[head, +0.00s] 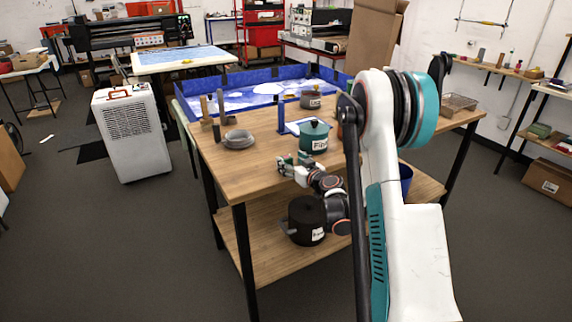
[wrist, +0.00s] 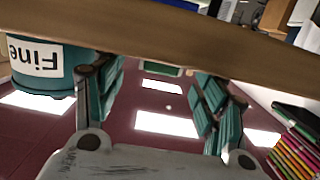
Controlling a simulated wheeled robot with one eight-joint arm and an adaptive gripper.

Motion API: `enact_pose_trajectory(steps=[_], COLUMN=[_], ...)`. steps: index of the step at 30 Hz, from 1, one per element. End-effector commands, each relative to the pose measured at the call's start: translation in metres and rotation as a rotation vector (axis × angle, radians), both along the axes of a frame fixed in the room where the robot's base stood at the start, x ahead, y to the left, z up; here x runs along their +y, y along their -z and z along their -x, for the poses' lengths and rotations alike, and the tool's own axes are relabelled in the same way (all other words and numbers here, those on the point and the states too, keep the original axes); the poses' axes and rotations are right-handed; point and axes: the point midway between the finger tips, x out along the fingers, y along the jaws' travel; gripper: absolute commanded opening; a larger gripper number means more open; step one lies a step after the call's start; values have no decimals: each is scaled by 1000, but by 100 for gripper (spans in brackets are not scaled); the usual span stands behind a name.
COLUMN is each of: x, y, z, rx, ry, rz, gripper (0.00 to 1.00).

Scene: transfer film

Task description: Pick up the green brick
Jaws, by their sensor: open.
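My gripper (head: 294,167) is open at the near edge of the wooden table (head: 240,170), in front of the teal pot labelled "Fine" (head: 314,137). In the wrist view, which looks upside down, the fingers (wrist: 162,88) are spread with nothing gripped. The teal pot (wrist: 45,68) stands just left of the fingers in the wrist view.
A black pot (head: 306,220) sits on the lower shelf. A blue-lined tray (head: 240,80) is behind. The table's front left is mostly clear.

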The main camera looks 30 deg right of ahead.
Motion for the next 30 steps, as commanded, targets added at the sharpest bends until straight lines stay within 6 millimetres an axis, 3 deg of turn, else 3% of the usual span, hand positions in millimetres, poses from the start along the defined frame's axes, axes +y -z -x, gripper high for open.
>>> enact_pose_trajectory(steps=[6,14,19,30], x=[1,1,1,1], y=[5,4,4,3], z=[-24,-25,-25,-25], rx=[0,0,0,0], ry=[-1,-1,-1,-1], rz=[0,0,0,0], gripper=[65,65,27,25])
